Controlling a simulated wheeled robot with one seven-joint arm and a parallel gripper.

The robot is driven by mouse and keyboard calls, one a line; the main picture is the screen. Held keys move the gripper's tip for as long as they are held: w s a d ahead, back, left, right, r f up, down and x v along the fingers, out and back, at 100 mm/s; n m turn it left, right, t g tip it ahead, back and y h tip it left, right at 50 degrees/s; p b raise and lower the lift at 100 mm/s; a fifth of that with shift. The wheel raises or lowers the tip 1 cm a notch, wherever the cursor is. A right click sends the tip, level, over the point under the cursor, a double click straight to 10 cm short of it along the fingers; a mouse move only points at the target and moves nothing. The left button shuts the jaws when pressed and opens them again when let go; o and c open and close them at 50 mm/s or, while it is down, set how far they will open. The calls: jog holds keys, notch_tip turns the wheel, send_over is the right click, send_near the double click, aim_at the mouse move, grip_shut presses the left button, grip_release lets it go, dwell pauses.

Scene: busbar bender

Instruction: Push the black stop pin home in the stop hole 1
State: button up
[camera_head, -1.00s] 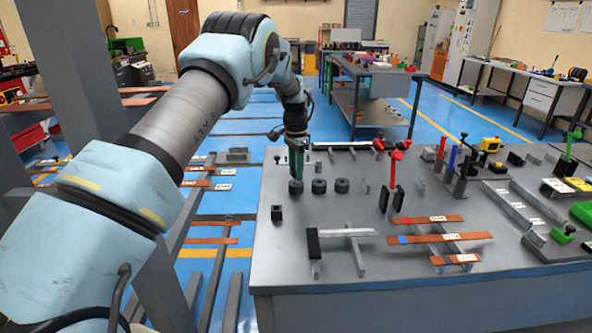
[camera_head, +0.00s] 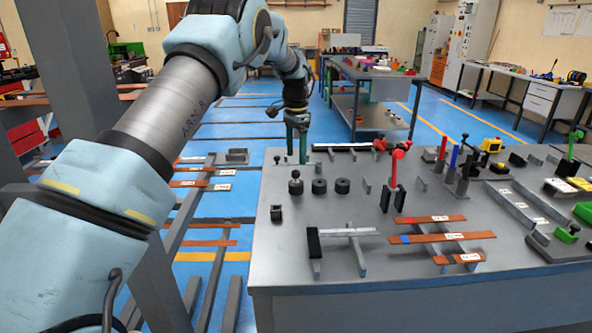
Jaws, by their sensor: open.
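A small black knob (camera_head: 295,174), which looks like the top of the black stop pin, stands upright on the leftmost of three black round pieces on the grey bench top. The rest of the pin is hidden, so I cannot tell how deep it sits. No label for stop hole 1 is readable. My gripper (camera_head: 297,159) points down with its greenish fingers apart and empty. In the picture it is just above and behind the knob, with a small gap between them.
Two more black round pieces, a middle one (camera_head: 319,186) and a right one (camera_head: 342,186), stand beside it.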

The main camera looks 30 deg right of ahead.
jog(key=shift+r+b, duration=0.35)
jog(key=shift+r, duration=1.85)
